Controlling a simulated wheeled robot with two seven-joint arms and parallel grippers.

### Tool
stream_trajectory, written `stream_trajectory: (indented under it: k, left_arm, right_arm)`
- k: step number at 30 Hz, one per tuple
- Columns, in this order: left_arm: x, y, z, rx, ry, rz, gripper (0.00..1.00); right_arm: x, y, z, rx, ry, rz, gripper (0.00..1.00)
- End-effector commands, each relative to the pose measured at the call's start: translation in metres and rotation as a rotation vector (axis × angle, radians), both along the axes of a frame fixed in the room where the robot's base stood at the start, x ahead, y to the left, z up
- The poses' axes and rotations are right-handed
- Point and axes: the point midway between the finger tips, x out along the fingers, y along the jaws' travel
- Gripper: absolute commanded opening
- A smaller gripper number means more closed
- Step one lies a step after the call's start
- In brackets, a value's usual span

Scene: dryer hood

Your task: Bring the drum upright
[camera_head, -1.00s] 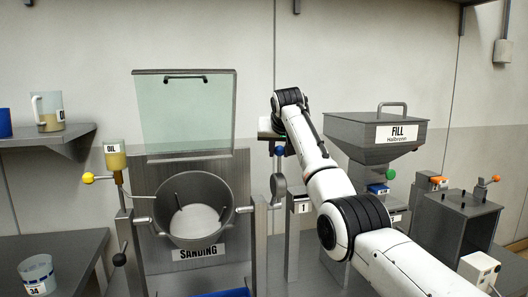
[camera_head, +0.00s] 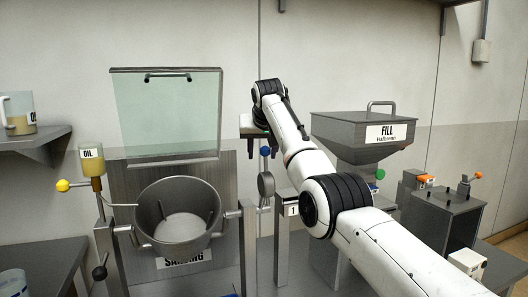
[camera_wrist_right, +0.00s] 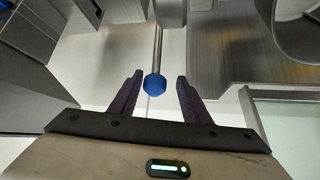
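The drum (camera_head: 180,217) is an open grey metal pot on side pivots, in front of a panel labelled SANDING. Its mouth leans toward me, so I see its inner floor. A lever with a blue ball knob (camera_head: 265,151) stands to its right, near a round grey disc (camera_head: 266,185). My right gripper (camera_head: 263,146) is at this knob. In the right wrist view, my right gripper (camera_wrist_right: 159,76) is open, with the blue knob (camera_wrist_right: 154,85) between its dark purple fingers and visible gaps on both sides. My left gripper is not in view.
A glass guard (camera_head: 170,115) stands raised behind the drum. An oil cup (camera_head: 92,162) and yellow knob (camera_head: 63,185) are at its left. The FILL hopper (camera_head: 365,130) stands right of my right forearm. A dark box (camera_head: 440,215) is further right.

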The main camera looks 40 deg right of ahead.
Motion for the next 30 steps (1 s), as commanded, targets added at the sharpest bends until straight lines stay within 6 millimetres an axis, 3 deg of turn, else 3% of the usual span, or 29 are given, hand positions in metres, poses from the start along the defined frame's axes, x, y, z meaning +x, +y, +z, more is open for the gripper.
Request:
stream_trajectory:
  k: [11, 24, 30]
  left_arm:
    - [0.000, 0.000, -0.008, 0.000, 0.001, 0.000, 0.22]
    - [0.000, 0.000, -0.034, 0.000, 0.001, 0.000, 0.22]
    - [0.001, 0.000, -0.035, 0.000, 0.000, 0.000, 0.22]
  right_arm:
    - [-0.007, 0.002, 0.007, -0.003, -0.002, -0.004, 0.43]
    - [-0.052, 0.033, 0.064, -0.002, -0.002, -0.002, 0.43]
    - [-0.060, 0.038, 0.074, -0.002, 0.001, -0.002, 0.43]
